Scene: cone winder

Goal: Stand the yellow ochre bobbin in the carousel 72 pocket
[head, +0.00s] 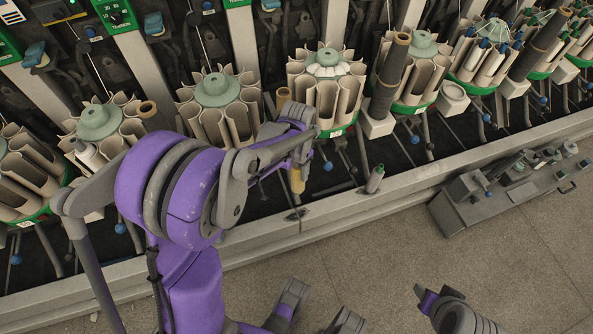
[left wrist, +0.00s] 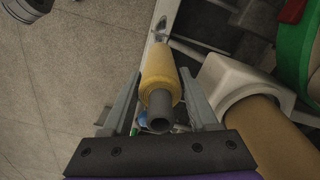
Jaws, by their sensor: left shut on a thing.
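My left gripper (head: 299,164) is shut on the yellow ochre bobbin (head: 297,182), which hangs below the wrist in front of the carousels. In the left wrist view the bobbin (left wrist: 159,66) lies between the two fingers (left wrist: 160,108), its grey tube end towards the camera. Several carousels with beige pockets and green tops stand in a row; one (head: 327,90) is just behind the gripper, another (head: 217,105) to its left. Their number labels are too small to read, so I cannot tell which is 72.
A tan tube in a pale cup (left wrist: 219,82) is close beside the held bobbin. A grey box with tools (head: 470,212) is at the right. The floor in front is open.

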